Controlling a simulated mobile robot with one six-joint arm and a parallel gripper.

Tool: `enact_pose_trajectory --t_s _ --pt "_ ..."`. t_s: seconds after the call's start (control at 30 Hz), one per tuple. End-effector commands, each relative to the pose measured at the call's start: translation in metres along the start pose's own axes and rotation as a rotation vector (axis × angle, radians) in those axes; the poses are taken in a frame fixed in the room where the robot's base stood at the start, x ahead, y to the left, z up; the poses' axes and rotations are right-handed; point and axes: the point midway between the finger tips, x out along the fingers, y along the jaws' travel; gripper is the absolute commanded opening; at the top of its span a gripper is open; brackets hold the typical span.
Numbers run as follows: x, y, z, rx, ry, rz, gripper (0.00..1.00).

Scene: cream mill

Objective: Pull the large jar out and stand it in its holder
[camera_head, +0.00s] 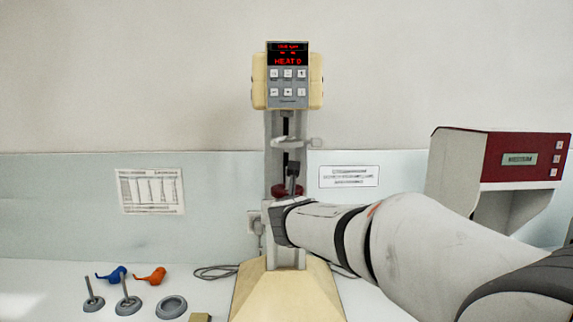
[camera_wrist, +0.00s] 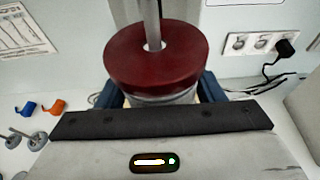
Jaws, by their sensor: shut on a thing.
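The large jar (camera_wrist: 168,98) is mostly hidden in the wrist view; a pale, clear band of it shows below its dark red lid (camera_wrist: 140,70). A grey shaft (camera_wrist: 152,22) passes through the lid's central hole. My gripper (camera_wrist: 160,90) is shut on the jar, with a dark blue finger on each side below the lid. In the head view the red lid (camera_head: 287,190) shows at the cream mill's column (camera_head: 284,145), above my wrist, which hides the jar's body. A grey ring (camera_head: 172,306), possibly a holder, lies on the counter at lower left.
Two rods on round bases (camera_head: 128,303) stand left of the ring, with blue (camera_head: 112,273) and orange (camera_head: 151,275) items behind. The mill's cream base (camera_head: 287,295) is below my wrist. A red and grey machine (camera_head: 505,160) stands at right. Cables lie behind the mill.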

Motion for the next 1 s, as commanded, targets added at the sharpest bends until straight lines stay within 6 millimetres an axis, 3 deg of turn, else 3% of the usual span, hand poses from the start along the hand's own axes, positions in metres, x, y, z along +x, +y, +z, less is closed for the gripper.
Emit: enact_pose_trajectory --t_s 1.0 --pt "-0.05 0.0 -0.014 0.001 -0.002 0.0 0.34"
